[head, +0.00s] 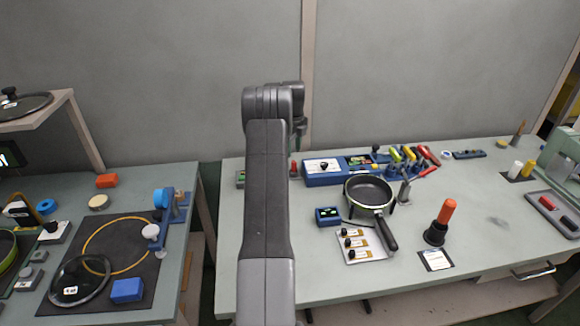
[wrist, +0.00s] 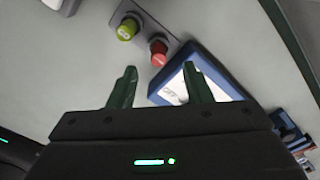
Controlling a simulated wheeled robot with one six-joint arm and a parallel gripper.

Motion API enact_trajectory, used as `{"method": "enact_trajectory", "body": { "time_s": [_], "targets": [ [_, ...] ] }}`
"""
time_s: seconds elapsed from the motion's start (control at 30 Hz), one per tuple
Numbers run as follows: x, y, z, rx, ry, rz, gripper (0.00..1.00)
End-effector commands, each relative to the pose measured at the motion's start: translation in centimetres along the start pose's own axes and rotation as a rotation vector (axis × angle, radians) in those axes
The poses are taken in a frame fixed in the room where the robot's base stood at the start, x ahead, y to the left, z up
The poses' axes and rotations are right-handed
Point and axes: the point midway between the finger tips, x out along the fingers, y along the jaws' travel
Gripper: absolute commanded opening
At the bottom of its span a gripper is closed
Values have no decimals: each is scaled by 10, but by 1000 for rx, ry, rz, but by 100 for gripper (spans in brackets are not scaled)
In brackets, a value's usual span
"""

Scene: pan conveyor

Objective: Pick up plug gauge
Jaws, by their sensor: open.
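I cannot tell for certain which thing is the plug gauge. A likely one is the upright orange-handled piece (head: 447,212) in a round black base, behind a small white card on the right-hand bench. It does not show in the wrist view. My gripper (wrist: 158,84) is open and empty, its two green fingers apart. In the head view my arm mostly hides it, over the left back of this bench. In the wrist view the fingers point toward a grey button box with a green button (wrist: 128,28) and a red button (wrist: 158,52), beside a blue box (wrist: 205,75).
A black pan (head: 368,190) stands mid-bench, with a tray of labelled pieces (head: 380,250) in front. A rack of coloured-handled tools (head: 408,157) stands behind. Bare bench lies around the orange-handled piece. A second bench (head: 185,275) is at left.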

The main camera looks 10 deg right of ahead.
Motion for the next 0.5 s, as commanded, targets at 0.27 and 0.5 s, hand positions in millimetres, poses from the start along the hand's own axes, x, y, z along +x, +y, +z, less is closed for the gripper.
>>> {"method": "enact_trajectory", "body": {
  "time_s": [0.27, 0.5],
  "targets": [
    [25, 0, -1, 0, 0, 1, 45],
    [58, 2, -4, 0, 1, 2, 45]
  ]
}}
